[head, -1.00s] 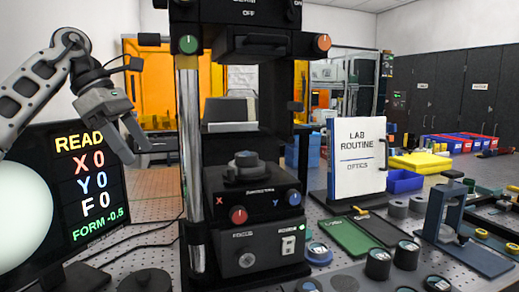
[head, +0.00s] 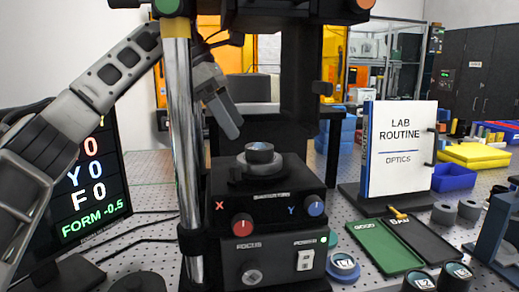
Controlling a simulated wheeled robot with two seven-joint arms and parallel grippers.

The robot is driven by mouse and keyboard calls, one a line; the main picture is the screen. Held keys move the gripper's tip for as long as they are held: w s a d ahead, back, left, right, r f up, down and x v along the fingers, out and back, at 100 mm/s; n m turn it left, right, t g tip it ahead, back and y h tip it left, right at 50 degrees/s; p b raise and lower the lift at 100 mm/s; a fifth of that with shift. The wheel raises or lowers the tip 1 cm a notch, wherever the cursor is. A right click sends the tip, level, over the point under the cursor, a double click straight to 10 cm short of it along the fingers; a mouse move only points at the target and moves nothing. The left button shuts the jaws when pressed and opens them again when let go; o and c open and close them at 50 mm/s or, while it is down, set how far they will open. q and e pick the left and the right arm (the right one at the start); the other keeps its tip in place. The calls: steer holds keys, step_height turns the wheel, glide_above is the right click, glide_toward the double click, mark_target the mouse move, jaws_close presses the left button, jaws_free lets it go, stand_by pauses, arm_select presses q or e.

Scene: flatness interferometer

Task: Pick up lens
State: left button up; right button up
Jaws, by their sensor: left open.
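The interferometer, a tall black instrument with a bright metal column (head: 185,150), stands in the middle of the head view. On its stage (head: 245,172) sits a small dark round piece with a pale, glassy top, which looks like the lens (head: 260,153). My left gripper (head: 229,126) hangs above and left of this piece, apart from it, with its fingers pointing down. It is open and empty. The metal column hides part of my left wrist. My right gripper is not in view.
A monitor (head: 82,205) stands at left. The knobbed control box (head: 270,205) is below the stage. A labelled round holder (head: 342,266) sits right of it, near green (head: 385,246) and black trays. The "Lab Routine" binder (head: 397,148) stands at right, near a blue bin (head: 453,177).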

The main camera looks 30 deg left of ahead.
mark_target(255, 144)
arm_select(q)
steer(key=shift+w+d, duration=0.2)
steer(key=shift+d, duration=0.05)
steer(key=x, duration=0.5)
steer(key=shift+w+d, duration=0.2)
steer(key=shift+d, duration=0.25)
steer(key=c, duration=1.1)
